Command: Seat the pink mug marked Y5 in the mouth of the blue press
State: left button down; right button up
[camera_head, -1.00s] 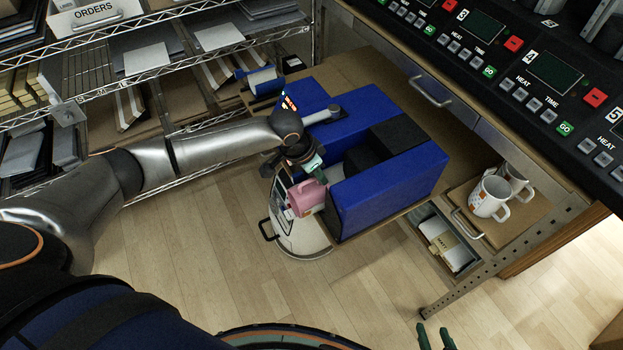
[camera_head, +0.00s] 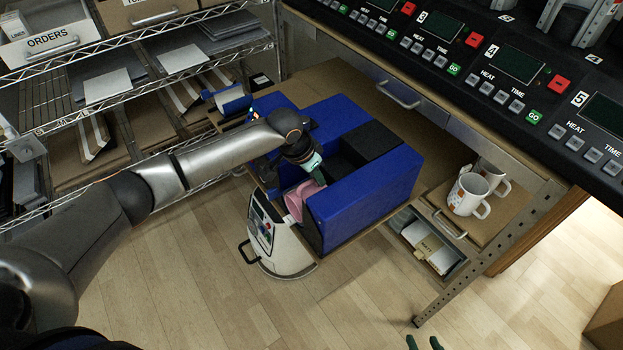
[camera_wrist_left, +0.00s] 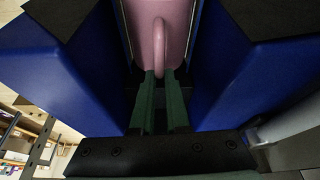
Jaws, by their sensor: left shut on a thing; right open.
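The pink mug (camera_head: 303,204) is at the near open end of the blue press (camera_head: 368,193), partly between its two blue side blocks. My left gripper (camera_head: 314,170) reaches down over it. In the left wrist view my left fingers (camera_wrist_left: 160,105) are shut on the handle of the pink mug (camera_wrist_left: 176,30), with blue press walls (camera_wrist_left: 70,70) on both sides. The mug's marking cannot be read, and how deep it sits cannot be told. The tips of my right gripper (camera_head: 424,343) show at the bottom edge, open and empty, away from the press.
White mugs (camera_head: 468,195) stand on a wooden board to the right. An open drawer (camera_head: 428,245) is below them. A white control unit (camera_head: 272,248) with a black handle sits at the press's front. A wire shelf is at left, a numbered heater panel at upper right. Floor in front is clear.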

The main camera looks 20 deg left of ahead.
pick_arm(q)
jog(key=shift+w+d+r, duration=0.1)
jog(key=shift+w+d, duration=0.05)
jog(key=shift+w, duration=0.05)
grip_release()
jog(key=shift+s, duration=0.1)
dwell(0.9)
dwell(0.5)
jog(key=shift+r+p, duration=1.5)
jog(key=shift+p, duration=0.2)
jog(key=shift+r+p, duration=0.9)
jog(key=shift+r, duration=1.55)
